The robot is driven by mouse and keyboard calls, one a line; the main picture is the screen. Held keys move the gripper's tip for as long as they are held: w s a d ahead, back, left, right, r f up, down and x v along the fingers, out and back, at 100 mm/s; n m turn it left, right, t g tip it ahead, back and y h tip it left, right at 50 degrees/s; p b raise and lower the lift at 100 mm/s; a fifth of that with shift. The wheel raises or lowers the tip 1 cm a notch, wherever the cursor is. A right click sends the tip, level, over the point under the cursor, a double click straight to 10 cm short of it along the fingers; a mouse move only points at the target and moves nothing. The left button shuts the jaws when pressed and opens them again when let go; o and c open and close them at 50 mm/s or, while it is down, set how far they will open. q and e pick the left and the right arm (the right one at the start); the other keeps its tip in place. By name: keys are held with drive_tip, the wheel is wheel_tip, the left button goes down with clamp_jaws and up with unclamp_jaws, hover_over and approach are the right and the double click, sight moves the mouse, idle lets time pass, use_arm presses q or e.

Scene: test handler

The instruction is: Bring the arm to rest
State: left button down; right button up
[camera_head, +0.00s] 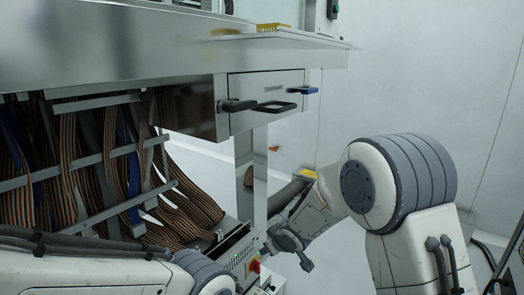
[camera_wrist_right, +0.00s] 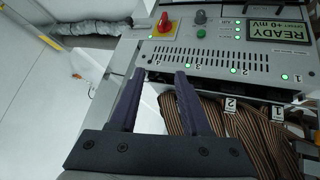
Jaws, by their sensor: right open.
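My right arm comes in from the right in the head view. Its right gripper (camera_head: 287,252) hangs low beside the control panel of the handler. In the right wrist view the two dark fingers of the right gripper (camera_wrist_right: 160,75) are apart with nothing between them. Beyond them is the grey control panel (camera_wrist_right: 215,48) with a red knob (camera_wrist_right: 164,22), green lights and a READY display (camera_wrist_right: 277,31). My left arm lies across the bottom left of the head view; its gripper is out of the picture.
Striped ribbon cables (camera_head: 190,205) hang in the open handler at left, and bundles (camera_wrist_right: 195,117) run below the panel. A drawer front (camera_head: 262,100) with a black handle and a metal shelf (camera_head: 290,36) bearing a yellow part (camera_head: 272,27) are above. Bare wall is at right.

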drive_tip(key=s+d+r+g+h, duration=0.1)
drive_tip(key=s+r+g, duration=0.25)
drive_tip(key=s, duration=1.45)
drive_tip(key=s+d+r+g+h, duration=0.1)
drive_tip(key=s+r+g, duration=0.25)
drive_tip(key=s, duration=1.45)
wheel_tip(320, 180, up, 37)
drive_tip(key=s+p, duration=0.1)
drive_tip(key=p, duration=3.7)
drive_tip(key=shift+d+r+m+g, duration=0.2)
drive_tip(key=shift+m+g, duration=0.1)
drive_tip(key=shift+m, duration=0.1)
